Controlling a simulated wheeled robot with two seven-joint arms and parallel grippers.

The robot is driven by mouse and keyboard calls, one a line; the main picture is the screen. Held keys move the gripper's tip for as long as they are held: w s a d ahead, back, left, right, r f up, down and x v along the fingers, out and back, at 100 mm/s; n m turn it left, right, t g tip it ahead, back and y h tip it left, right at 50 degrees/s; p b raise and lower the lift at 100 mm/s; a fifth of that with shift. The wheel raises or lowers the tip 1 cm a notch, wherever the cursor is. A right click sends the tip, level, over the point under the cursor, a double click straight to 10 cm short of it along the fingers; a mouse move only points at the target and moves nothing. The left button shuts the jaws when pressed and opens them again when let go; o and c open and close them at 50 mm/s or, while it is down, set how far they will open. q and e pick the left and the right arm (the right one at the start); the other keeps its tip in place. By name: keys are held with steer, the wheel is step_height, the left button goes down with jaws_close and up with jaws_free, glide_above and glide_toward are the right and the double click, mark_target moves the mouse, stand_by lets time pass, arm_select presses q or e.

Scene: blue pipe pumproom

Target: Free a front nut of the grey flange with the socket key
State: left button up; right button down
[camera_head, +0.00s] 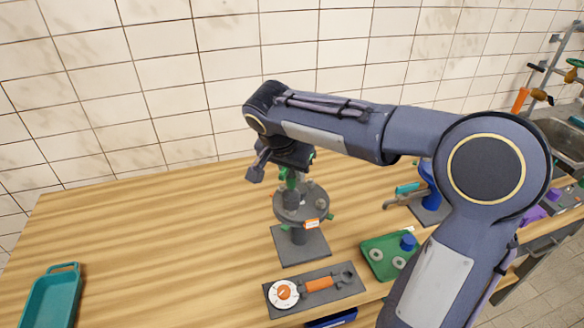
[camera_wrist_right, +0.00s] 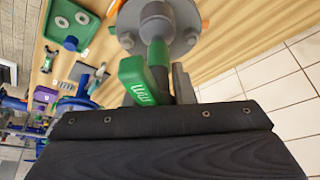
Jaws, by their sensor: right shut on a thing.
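The grey flange (camera_head: 318,207) is a round disc with nuts and an orange tag, standing on a post over a dark square base (camera_head: 302,249) on the wooden bench. Its disc also shows at the top of the right wrist view (camera_wrist_right: 185,25). My right gripper (camera_head: 287,168) is above the flange, pointing down, shut on the green-handled socket key (camera_wrist_right: 138,80). My right arm hides part of the scene. My left gripper is out of view.
A dark tray (camera_head: 352,289) with a gauge and an orange-handled wrench lies in front of the flange. A green tray (camera_head: 373,246) with washers and a blue piece is to its right. A teal tray (camera_head: 44,306) stands at far left. The bench left of the flange is clear.

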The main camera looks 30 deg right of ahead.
steer(key=shift+f, duration=0.35)
steer(key=shift+f, duration=0.1)
steer(key=shift+f+b, duration=0.9)
steer(key=shift+b, duration=0.1)
steer(key=shift+f, duration=0.1)
